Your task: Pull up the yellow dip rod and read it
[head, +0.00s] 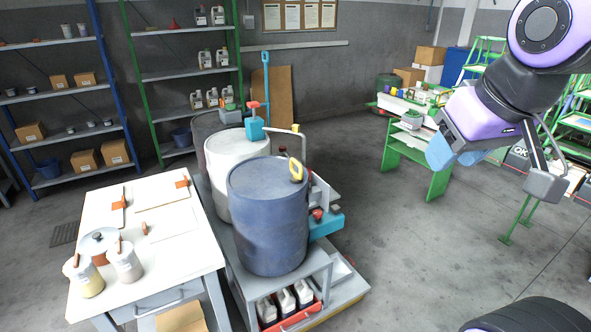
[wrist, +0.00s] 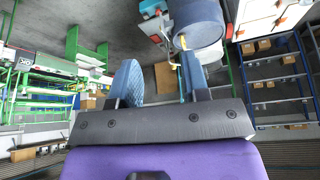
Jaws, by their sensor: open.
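The yellow dip rod (head: 296,170) shows as a yellow loop handle at the top right rim of the dark blue drum (head: 268,220). Its lower part is hidden, and I cannot read any marks. In the wrist view the yellow handle (wrist: 183,42) shows small beside the blue drum (wrist: 198,22), beyond the fingers. My gripper (head: 458,157) is in the air at the upper right, well apart from the drum. Its blue-padded fingers are open and empty, and they also show spread apart in the wrist view (wrist: 160,78).
A white drum (head: 230,170) with a blue pump (head: 254,128) stands behind the blue drum. A green bench (head: 415,155) stands behind my arm. Floor (head: 400,250) between drum and arm is clear.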

